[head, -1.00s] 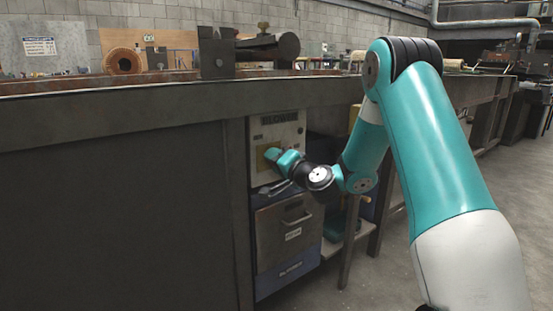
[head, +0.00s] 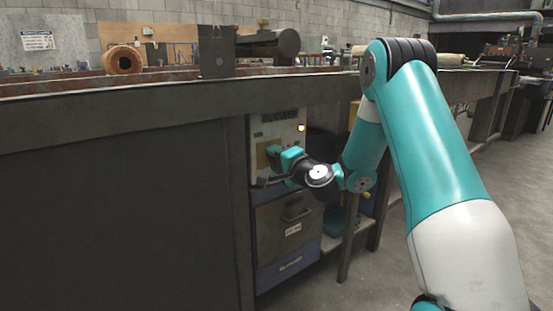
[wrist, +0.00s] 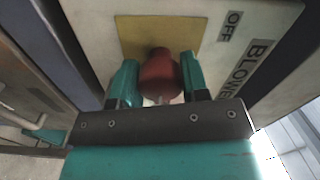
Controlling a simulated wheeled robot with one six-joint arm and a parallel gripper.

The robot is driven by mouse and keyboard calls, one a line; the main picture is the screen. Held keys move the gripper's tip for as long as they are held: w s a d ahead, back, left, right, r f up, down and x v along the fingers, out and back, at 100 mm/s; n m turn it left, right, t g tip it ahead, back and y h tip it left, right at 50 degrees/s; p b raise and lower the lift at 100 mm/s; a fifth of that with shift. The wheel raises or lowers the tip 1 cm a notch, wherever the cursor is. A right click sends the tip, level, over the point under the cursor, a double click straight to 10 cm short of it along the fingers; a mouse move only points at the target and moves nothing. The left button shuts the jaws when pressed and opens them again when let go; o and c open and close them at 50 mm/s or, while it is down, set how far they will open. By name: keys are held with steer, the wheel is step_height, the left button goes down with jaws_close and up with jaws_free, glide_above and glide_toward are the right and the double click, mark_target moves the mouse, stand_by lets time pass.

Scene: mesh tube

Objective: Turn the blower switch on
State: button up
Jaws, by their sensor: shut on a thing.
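In the wrist view the red switch knob (wrist: 159,74) stands out from a yellow plate (wrist: 150,31), with the word OFF (wrist: 233,19) beside the plate. My gripper (wrist: 160,84) is at the panel, its two teal fingers on either side of the knob and shut on it. In the head view the gripper (head: 272,157) hides the knob.
A grey drawer unit (head: 286,233) stands directly below the panel. The heavy bench (head: 120,108) overhangs the panel, and a bench leg (head: 350,245) stands to its right. Open floor (head: 385,275) lies at the right.

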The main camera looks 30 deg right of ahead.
steer(key=shift+d, duration=0.1)
steer(key=o, duration=0.9)
steer(key=shift+s+d+b, duration=0.15)
steer(key=shift+s+b, duration=3.9)
steer(key=shift+s, duration=0.35)
steer(key=shift+s+d+b, duration=0.1)
steer(key=shift+s+b, duration=3.9)
steer(key=shift+s, duration=0.35)
